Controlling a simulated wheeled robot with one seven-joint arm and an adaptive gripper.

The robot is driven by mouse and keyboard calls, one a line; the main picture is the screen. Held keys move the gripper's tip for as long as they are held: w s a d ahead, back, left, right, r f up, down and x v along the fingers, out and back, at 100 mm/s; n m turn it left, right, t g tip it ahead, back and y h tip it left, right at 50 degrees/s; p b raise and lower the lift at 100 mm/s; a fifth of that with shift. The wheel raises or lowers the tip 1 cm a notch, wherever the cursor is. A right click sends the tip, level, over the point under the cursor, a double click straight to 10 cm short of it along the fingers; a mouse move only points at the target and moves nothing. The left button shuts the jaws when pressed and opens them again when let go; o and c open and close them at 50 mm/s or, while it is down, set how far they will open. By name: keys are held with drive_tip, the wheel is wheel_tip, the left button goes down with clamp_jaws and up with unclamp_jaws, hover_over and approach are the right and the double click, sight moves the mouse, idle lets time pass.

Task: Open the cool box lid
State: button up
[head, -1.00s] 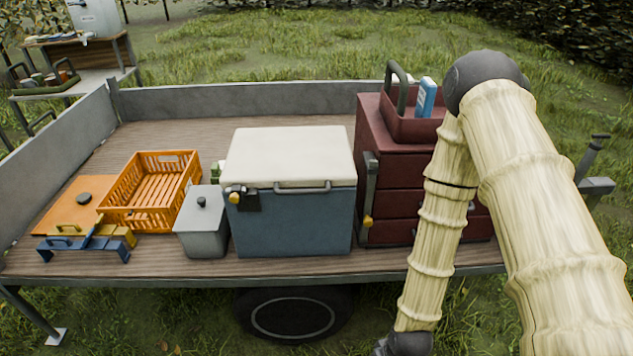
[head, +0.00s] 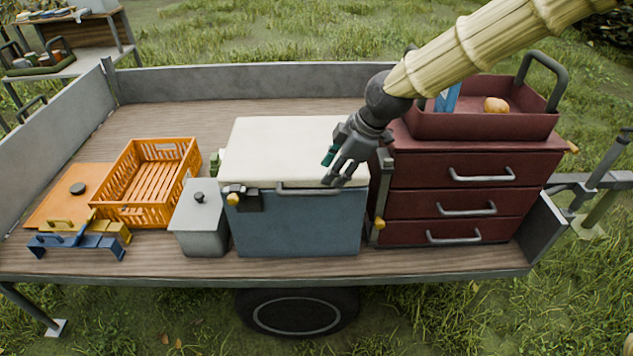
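The cool box (head: 298,222) stands on the trailer bed, with a blue body and a cream lid (head: 280,145). The lid is shut. A grey bar handle (head: 305,189) runs along the lid's front edge, and a dark latch with a yellow knob (head: 235,198) sits at the front left. My gripper (head: 335,170) is over the lid's front right part, near the right end of the handle. Its fingers look spread, with nothing between them. I cannot tell whether they touch the lid.
A red drawer cabinet (head: 455,205) with a tray (head: 485,125) on top stands close on the right. A grey lidded bin (head: 202,225) and an orange crate (head: 150,215) are on the left. The bed behind the cool box is clear.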

sight(314, 192)
drive_tip(key=x, duration=0.3)
drive_tip(key=p+x, duration=0.1)
drive_tip(key=x, duration=0.2)
drive_tip(key=w+p+x, duration=0.1)
drive_tip(key=x, duration=0.2)
drive_tip(key=shift+a+f, duration=0.1)
drive_tip(key=shift+a, duration=0.25)
clamp_jaws()
